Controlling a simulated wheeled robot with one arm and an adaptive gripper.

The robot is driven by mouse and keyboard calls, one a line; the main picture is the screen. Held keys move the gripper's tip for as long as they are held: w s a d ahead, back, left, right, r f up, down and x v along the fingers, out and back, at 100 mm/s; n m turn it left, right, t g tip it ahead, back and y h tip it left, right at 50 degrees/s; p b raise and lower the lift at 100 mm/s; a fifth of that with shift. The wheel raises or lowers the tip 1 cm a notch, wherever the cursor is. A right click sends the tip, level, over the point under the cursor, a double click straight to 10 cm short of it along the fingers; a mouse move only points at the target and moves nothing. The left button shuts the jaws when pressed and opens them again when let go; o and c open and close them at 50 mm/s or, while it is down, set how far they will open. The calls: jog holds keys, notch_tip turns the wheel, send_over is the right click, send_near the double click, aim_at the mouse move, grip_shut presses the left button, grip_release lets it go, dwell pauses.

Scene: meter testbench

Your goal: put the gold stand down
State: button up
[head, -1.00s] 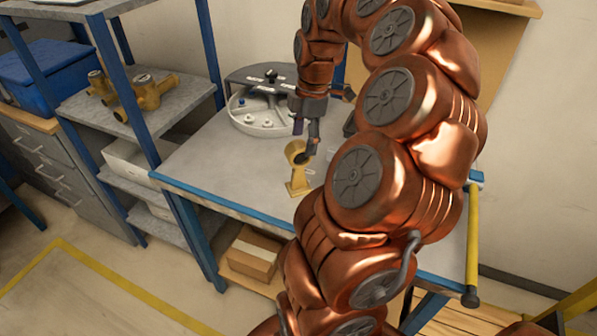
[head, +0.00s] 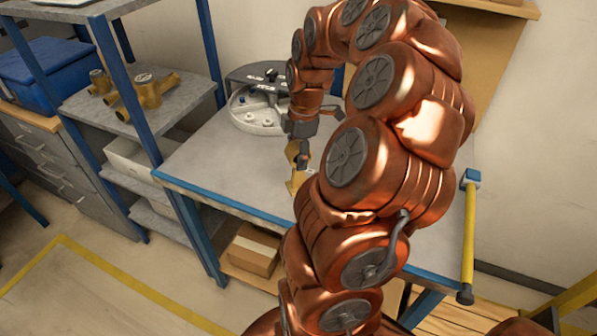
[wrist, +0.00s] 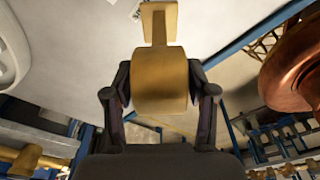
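The gold stand (head: 296,182) is at the near part of the grey worktable (head: 215,165) in the head view. In the wrist view its round gold body (wrist: 160,82) sits between the two dark fingers of my gripper (wrist: 160,95), one finger against each side. Its flat base plate points toward the top of that view. My gripper (head: 302,158) reaches down from above and partly covers the stand in the head view. I cannot tell whether the base touches the tabletop.
A round grey-white fixture (head: 258,108) stands behind on the table. Brass meter bodies (head: 148,90) lie on the shelf at left, beside a blue bin (head: 45,70). The table's left front area is clear. A yellow post (head: 470,235) rises at its right.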

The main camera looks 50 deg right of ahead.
grip_shut()
jog(key=shift+r, duration=0.1)
dwell(0.6)
